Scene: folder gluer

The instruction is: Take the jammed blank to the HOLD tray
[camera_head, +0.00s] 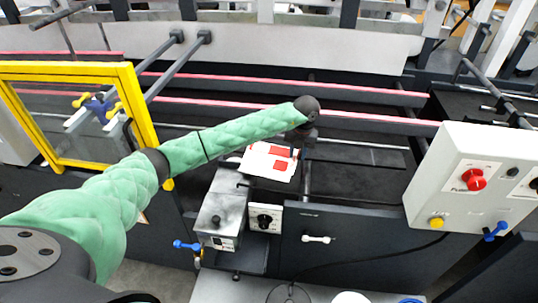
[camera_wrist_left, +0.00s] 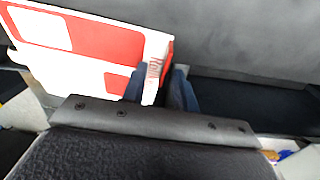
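The jammed blank (camera_head: 268,165) is a white sheet with red panels, lying at the machine's rails above a grey metal box. In the left wrist view the blank (camera_wrist_left: 70,40) fills the upper left, and a lettered white flap forms its right edge. My left gripper (camera_wrist_left: 160,90) is at that edge, with its dark blue fingers apart and the flap between them. I cannot tell whether they press on it. In the head view my left gripper (camera_head: 302,138) is just right of and above the blank, partly hidden by its wrist. I cannot make out the HOLD tray.
A yellow-framed guard (camera_head: 140,100) stands at left. A control box (camera_head: 475,185) with a red button is at right. Red-edged rails (camera_head: 370,115) run across behind. The grey metal box (camera_head: 222,210) and a dial (camera_head: 264,218) sit below the blank. A pale surface (camera_head: 310,292) is at the bottom.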

